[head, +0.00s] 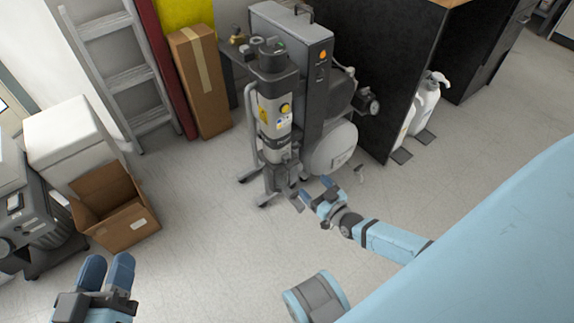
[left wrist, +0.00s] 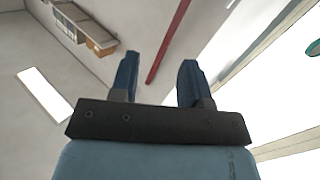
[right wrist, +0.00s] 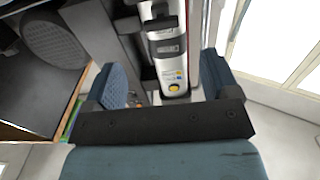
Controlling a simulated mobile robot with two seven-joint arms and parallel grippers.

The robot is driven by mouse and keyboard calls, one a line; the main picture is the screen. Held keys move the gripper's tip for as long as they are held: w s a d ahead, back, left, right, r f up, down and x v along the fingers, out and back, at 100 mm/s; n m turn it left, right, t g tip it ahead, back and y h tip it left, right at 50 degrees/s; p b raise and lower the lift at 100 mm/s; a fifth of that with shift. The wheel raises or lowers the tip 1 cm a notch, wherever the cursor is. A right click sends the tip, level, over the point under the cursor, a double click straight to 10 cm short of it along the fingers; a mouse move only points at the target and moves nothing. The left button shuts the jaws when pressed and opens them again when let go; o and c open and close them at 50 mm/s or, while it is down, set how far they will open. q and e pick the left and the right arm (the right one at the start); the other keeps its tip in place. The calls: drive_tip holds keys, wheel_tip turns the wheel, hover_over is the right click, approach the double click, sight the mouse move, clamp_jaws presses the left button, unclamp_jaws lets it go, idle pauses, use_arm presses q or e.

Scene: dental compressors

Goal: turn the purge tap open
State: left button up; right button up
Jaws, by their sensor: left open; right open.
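The dental compressor stands at the centre of the head view, with a grey upright cylinder (head: 275,120) on its front. Small grey fittings (head: 283,178) are at the cylinder's foot; I cannot tell clearly which is the purge tap. My right gripper (head: 316,190) is open beside these fittings, just to their right; contact is unclear. In the right wrist view the cylinder (right wrist: 168,45) shows between the open fingers. My left gripper (head: 108,262) is open and empty, far from the compressor.
An open cardboard box (head: 118,222) lies on the floor at left, beside a white box (head: 70,135). A ladder (head: 122,75) and a tall carton (head: 202,85) lean behind. A black panel (head: 400,70) and white jugs (head: 425,105) stand right. Floor before the compressor is clear.

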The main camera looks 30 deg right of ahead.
sight(292, 165)
use_arm(q)
drive_tip(key=shift+w+a+f+m+b, duration=0.2)
drive_tip(key=shift+w+f+m+b, duration=0.3)
drive_tip(key=shift+b, duration=0.5)
drive_tip(key=shift+w+a+f+m+b, duration=0.2)
drive_tip(key=shift+f+m+b, duration=0.35)
drive_tip(key=shift+b, duration=0.45)
use_arm(e)
drive_tip(key=shift+w+a, duration=0.15)
drive_tip(key=shift+w, duration=1.8)
drive_tip(key=shift+w+a, duration=0.2)
drive_tip(key=shift+w, duration=1.7)
drive_tip(key=shift+w+a, duration=0.15)
drive_tip(key=shift+w, duration=1.8)
drive_tip(key=shift+c, duration=0.2)
drive_tip(key=c, duration=0.9)
